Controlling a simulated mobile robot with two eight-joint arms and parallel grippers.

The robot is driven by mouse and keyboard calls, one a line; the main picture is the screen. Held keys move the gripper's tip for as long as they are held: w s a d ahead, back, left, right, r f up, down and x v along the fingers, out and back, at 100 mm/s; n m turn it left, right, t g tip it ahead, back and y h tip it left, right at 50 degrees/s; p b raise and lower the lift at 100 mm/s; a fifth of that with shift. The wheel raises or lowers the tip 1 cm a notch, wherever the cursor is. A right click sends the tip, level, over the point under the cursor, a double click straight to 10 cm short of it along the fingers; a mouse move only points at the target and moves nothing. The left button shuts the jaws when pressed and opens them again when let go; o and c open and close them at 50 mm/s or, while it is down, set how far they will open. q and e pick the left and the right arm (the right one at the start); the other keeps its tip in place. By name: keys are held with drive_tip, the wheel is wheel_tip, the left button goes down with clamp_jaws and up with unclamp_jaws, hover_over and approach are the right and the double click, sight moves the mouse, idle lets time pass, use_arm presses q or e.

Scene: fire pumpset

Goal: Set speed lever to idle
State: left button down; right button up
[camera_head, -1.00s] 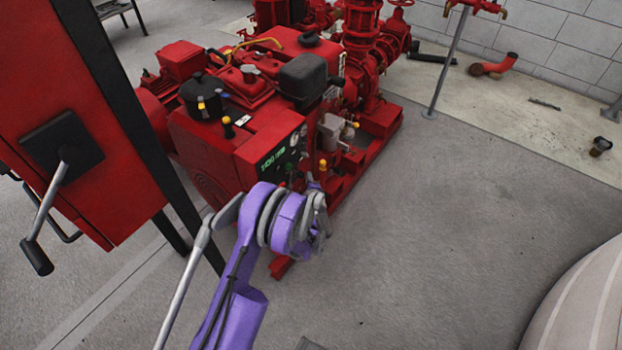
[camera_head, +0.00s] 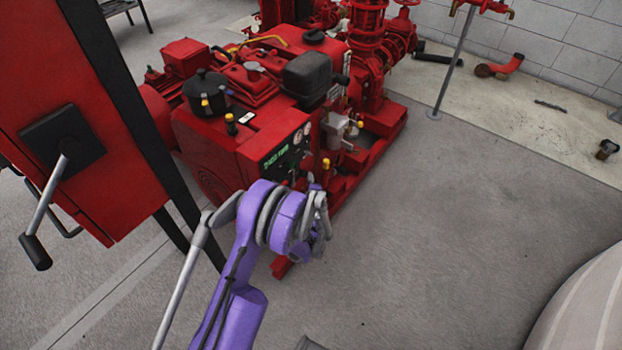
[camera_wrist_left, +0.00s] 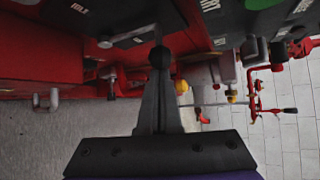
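In the left wrist view, the speed lever (camera_wrist_left: 158,36) is a thin rod ending in a dark round knob, at the upper middle. My left gripper (camera_wrist_left: 160,75) has its dark fingers close together with the knob at their tips; it looks shut on the knob, though dark on dark hides the exact contact. An idle label (camera_wrist_left: 80,8) shows up and left of the lever. In the head view, the red engine (camera_head: 235,145) has a dark control panel (camera_head: 288,155) at its front right corner; my purple left wrist stands before it and hides the lever and fingertips. My right gripper is not in view.
A red cabinet (camera_head: 95,205) with a crank-like handle (camera_head: 45,212) stands close at the left. Red pump piping (camera_head: 368,50) rises behind the engine. The grey floor (camera_head: 450,210) right of the engine is clear.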

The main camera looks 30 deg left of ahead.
use_arm(q)
drive_tip(key=shift+s, duration=0.15)
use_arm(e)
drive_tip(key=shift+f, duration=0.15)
use_arm(q)
drive_tip(key=shift+s+a+f+b, duration=0.1)
drive_tip(key=shift+s+f+b, duration=0.05)
drive_tip(key=shift+s+b, duration=0.5)
drive_tip(key=shift+s+a+f+b, duration=0.1)
drive_tip(key=shift+s+f+b, duration=0.1)
drive_tip(key=shift+s+b, duration=0.45)
drive_tip(key=shift+s+a+f+b, duration=0.15)
drive_tip(key=shift+s+b, duration=0.25)
drive_tip(key=shift+s, duration=0.5)
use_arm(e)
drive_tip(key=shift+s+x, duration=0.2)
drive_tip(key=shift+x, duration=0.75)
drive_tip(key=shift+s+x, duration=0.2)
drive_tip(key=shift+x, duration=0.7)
use_arm(q)
drive_tip(key=shift+w+d, duration=0.1)
drive_tip(key=shift+w, duration=0.05)
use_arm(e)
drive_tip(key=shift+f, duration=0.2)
use_arm(q)
drive_tip(key=shift+w+d+f, duration=0.1)
drive_tip(key=shift+w+f, duration=0.05)
drive_tip(key=shift+w, duration=0.55)
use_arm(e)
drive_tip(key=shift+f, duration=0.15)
